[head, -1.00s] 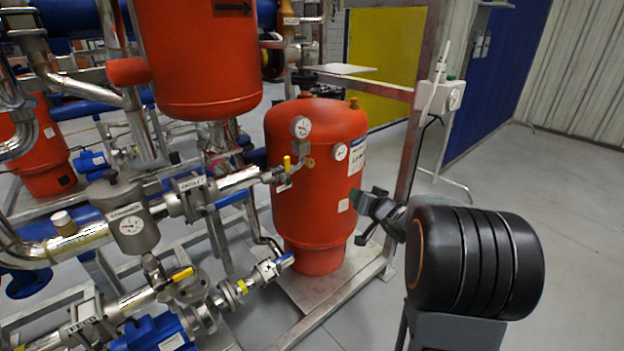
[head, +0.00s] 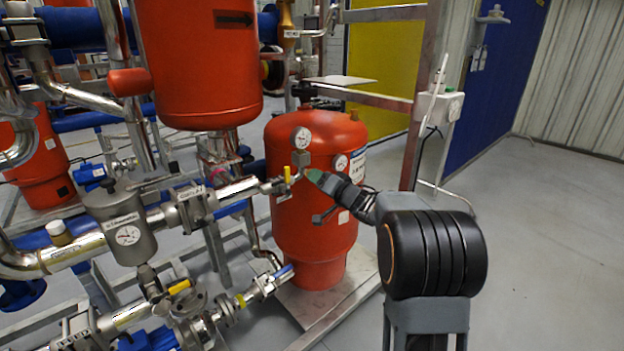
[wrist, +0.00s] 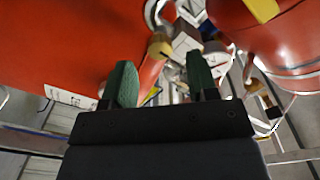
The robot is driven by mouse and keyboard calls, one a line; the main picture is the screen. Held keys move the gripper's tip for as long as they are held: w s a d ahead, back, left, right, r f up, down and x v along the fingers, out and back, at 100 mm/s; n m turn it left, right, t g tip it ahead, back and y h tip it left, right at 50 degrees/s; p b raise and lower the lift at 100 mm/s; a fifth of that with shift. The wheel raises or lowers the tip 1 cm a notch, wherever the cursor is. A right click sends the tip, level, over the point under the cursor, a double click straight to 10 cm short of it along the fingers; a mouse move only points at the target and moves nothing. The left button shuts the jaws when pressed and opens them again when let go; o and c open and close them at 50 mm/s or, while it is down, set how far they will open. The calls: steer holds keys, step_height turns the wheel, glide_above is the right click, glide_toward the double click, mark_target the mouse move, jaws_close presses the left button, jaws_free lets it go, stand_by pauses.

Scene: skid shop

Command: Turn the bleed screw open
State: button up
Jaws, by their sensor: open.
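The red tank (head: 310,235) stands upright in the head view, with a dial gauge (head: 301,138) and a yellow-handled valve (head: 287,175) on its upper side. My gripper (head: 316,177) is in front of the tank's upper side, just right of that valve. In the wrist view my gripper (wrist: 162,82) is open, with its two green fingers apart and nothing held. A small brass fitting (wrist: 160,47) lies beyond the gap between the fingers, apart from them. I cannot tell for certain whether it is the bleed screw. My gripper may hide part of the fittings in the head view.
A second red vessel (head: 205,65) hangs above and left of the tank. A steel pipe (head: 235,190) runs to the valve from the left. A metal frame post (head: 420,110) with a grey box (head: 440,107) stands right of the tank. The floor (head: 560,230) at right is clear.

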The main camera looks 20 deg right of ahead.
steer(key=shift+x, duration=2.05)
steer(key=shift+c, duration=0.2)
steer(key=shift+d, duration=0.1)
steer(key=c, duration=0.9)
